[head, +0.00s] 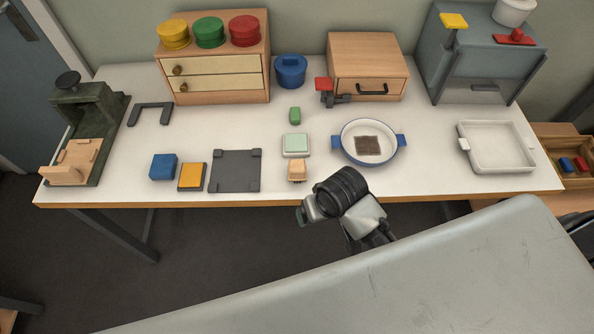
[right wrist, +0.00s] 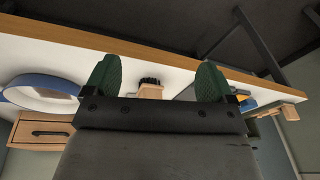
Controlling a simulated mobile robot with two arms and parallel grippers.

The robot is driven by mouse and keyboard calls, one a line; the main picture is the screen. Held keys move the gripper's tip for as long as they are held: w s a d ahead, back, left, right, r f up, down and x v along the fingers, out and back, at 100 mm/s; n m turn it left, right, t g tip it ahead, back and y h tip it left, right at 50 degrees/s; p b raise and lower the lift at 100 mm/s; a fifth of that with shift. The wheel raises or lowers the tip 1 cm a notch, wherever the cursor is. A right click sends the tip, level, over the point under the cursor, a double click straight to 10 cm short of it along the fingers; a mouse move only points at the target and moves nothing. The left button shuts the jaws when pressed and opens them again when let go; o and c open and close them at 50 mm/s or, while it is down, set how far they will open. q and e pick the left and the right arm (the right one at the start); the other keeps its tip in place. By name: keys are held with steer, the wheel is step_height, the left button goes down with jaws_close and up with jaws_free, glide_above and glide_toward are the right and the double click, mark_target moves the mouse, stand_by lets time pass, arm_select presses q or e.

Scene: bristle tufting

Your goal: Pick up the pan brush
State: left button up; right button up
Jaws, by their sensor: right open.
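The pan brush is a small light wooden block (head: 297,171) near the table's front edge, below a pale green square block. In the right wrist view the brush (right wrist: 150,91) shows its wooden body and dark bristles beyond my fingers. My right gripper (right wrist: 157,82) is open, with its two green fingers spread and the brush showing between them, apparently not touching. My left gripper is not in view.
A white pan with blue handles (head: 350,154) holds a brown patch, right of the brush. A pale green block (head: 296,145), a dark grey mat (head: 235,171), a yellow block (head: 192,177) and a blue block (head: 163,167) are nearby. A white tray (head: 466,145) lies farther right.

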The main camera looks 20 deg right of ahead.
steer(key=w+a+r+m, duration=0.1)
steer(key=w+a+r, duration=0.1)
steer(key=w, duration=0.5)
steer(key=r+m+g+h, duration=0.1)
steer(key=r+m+h, duration=0.1)
glide_above(298, 166)
steer(key=s, duration=0.1)
steer(key=shift+a+f, duration=0.1)
steer(key=shift+a, duration=0.1)
steer(key=shift+f+m, duration=0.25)
steer(key=shift+m, duration=0.05)
steer(key=f, duration=0.4)
steer(key=shift+w+d+f, duration=0.15)
steer(key=shift+w+f, duration=0.1)
steer(key=shift+w, duration=0.05)
steer(key=shift+w+f, duration=0.15)
steer(key=shift+f, duration=0.75)
steer(key=shift+w+f, duration=0.2)
steer(key=shift+f, duration=0.7)
steer(key=shift+w+f, duration=0.15)
steer(key=shift+f, duration=0.75)
steer(key=c, duration=1)
